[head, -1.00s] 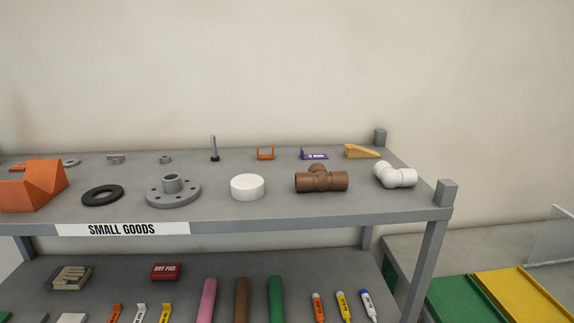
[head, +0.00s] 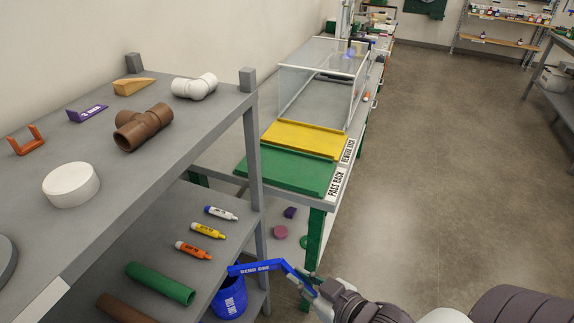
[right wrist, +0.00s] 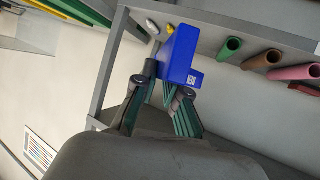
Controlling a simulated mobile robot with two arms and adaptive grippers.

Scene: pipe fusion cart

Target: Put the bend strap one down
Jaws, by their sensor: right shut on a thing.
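The bend strap one (head: 258,267) is a blue angled strap with white "BEND ONE" lettering. My right gripper (head: 312,283) is shut on its right end, at the bottom of the head view. The strap is beside the right end of the shelf rack, and its left end overlaps a blue container in the picture; I cannot tell if they touch. In the right wrist view the blue strap (right wrist: 181,55) stands out beyond the green fingers of the gripper (right wrist: 166,88). My left gripper is not in view.
The grey rack (head: 255,155) holds a brown tee, a white elbow and a white cap above, and markers and pipes below. A blue container (head: 231,298) is low by its corner. A green tray (head: 285,172) and yellow tray (head: 305,139) lie on the bench.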

